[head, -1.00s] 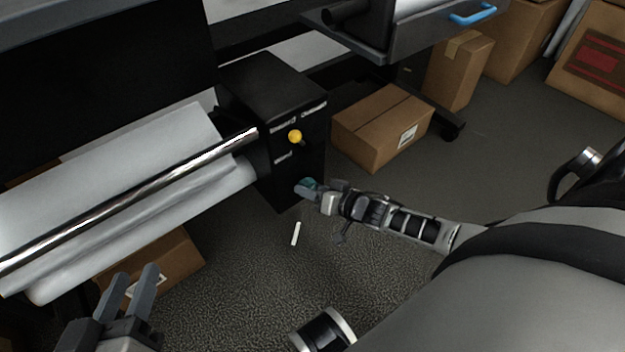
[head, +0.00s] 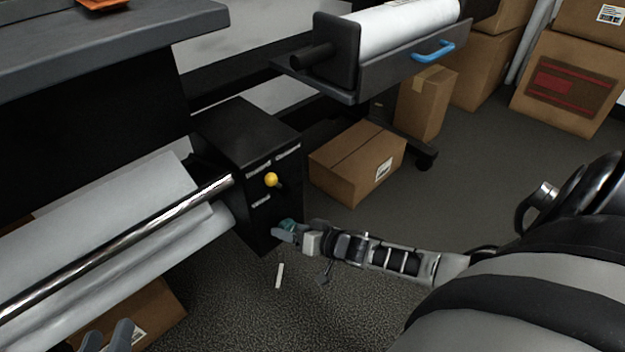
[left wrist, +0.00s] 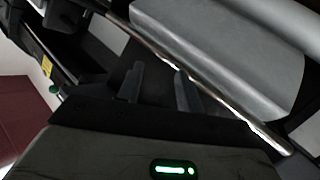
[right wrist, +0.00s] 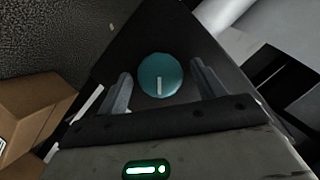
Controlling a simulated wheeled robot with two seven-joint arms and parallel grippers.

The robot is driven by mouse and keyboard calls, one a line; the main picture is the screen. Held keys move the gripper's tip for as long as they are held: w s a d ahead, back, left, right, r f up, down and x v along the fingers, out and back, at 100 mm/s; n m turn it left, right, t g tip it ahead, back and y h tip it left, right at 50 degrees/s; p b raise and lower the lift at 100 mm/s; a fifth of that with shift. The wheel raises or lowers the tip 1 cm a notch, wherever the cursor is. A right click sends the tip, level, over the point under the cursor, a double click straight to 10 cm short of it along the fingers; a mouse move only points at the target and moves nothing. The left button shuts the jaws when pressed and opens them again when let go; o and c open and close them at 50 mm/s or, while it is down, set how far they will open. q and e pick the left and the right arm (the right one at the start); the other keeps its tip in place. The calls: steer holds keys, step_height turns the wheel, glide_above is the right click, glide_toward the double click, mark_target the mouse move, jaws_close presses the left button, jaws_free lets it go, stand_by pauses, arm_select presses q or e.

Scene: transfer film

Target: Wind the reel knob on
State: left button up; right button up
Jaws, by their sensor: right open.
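The teal reel knob (right wrist: 160,75) with a white line on its face is on the side of a black box (head: 240,135); the line points down in the right wrist view. In the head view the knob (head: 288,225) is partly hidden by my right gripper (head: 283,232). That gripper is open, with one finger on each side of the knob in the right wrist view (right wrist: 165,84); I cannot tell whether they touch it. My left gripper (head: 107,338) is at the head view's lower left edge, open and empty near the film roll; its fingers also show in the left wrist view (left wrist: 158,85).
A yellow-tipped lever (head: 271,180) sticks out above the knob. A white film roll (head: 130,255) and a shiny bar (head: 120,247) lie left of the box. Cardboard boxes (head: 345,170) stand behind. A small white stick (head: 279,275) shows below the knob against the floor.

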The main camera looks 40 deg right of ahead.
steer(key=p+v, duration=0.1)
steer(key=v, duration=0.1)
steer(key=shift+s+r+p, duration=0.3)
steer(key=shift+s, duration=0.05)
arm_select(q)
steer(key=shift+s+a+f+m+g+y+p, duration=0.15)
steer(key=shift+a+f+g+y+p, duration=0.25)
steer(key=shift+f+p, duration=0.3)
steer(key=shift+a+f+m+g+y+p, duration=0.25)
steer(key=shift+f+g+y+p, duration=0.2)
steer(key=shift+p, duration=0.45)
steer(key=shift+s+a+f+m+g+y+p, duration=0.1)
steer(key=shift+a+f+g+y+p, duration=0.2)
steer(key=shift+f+p, duration=0.45)
arm_select(e)
steer(key=v, duration=1.3)
steer(key=shift+d+f, duration=0.15)
steer(key=shift+d, duration=0.05)
arm_select(q)
steer(key=shift+r, duration=0.15)
